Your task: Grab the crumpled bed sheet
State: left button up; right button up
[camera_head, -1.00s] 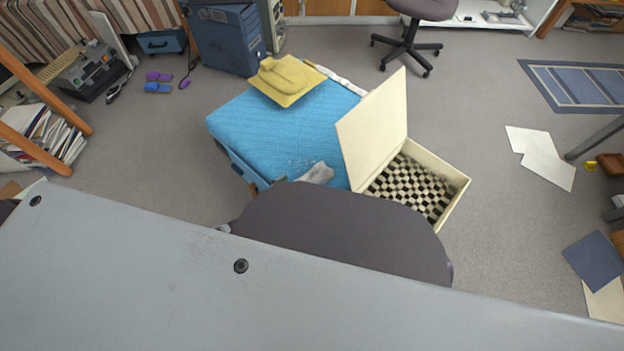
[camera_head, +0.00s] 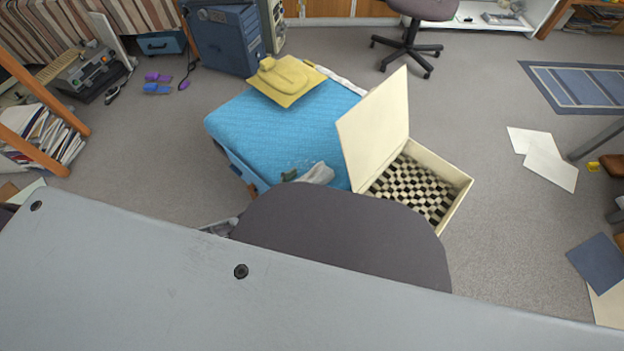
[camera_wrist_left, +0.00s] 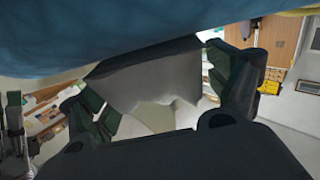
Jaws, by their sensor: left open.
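A small, pale grey crumpled sheet (camera_head: 318,173) lies at the near edge of the blue-covered block (camera_head: 275,130) in the head view. My left gripper (camera_head: 289,175) shows there only as a dark green fingertip at the sheet's left side. The large dark grey rounded shape in front hides the rest. In the left wrist view, my left gripper (camera_wrist_left: 152,88) is open, with one dark green finger on each side. The grey sheet (camera_wrist_left: 140,75) shows between the fingers. I cannot tell whether they touch it. My right gripper is not in view.
An open cream box (camera_head: 440,165) with a checkered inside stands right of the block. A yellow folded item (camera_head: 287,80) lies on the block's far end. A grey panel (camera_head: 150,270) fills the foreground. Carpet (camera_head: 480,100) is clear to the right; papers (camera_head: 545,158) lie farther right.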

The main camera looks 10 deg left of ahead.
pick_arm(q)
jog(key=c, duration=1.1)
jog(key=shift+o, duration=0.2)
jog(key=shift+r, duration=0.15)
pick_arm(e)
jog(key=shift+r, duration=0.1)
pick_arm(q)
jog(key=shift+r+p, duration=0.75)
jog(key=shift+r, duration=0.35)
notch_tip(320, 180, up, 6)
jog(key=p, duration=0.3)
jog(key=shift+f, duration=0.2)
jog(key=shift+r+p, duration=0.45)
jog(key=shift+r, duration=0.55)
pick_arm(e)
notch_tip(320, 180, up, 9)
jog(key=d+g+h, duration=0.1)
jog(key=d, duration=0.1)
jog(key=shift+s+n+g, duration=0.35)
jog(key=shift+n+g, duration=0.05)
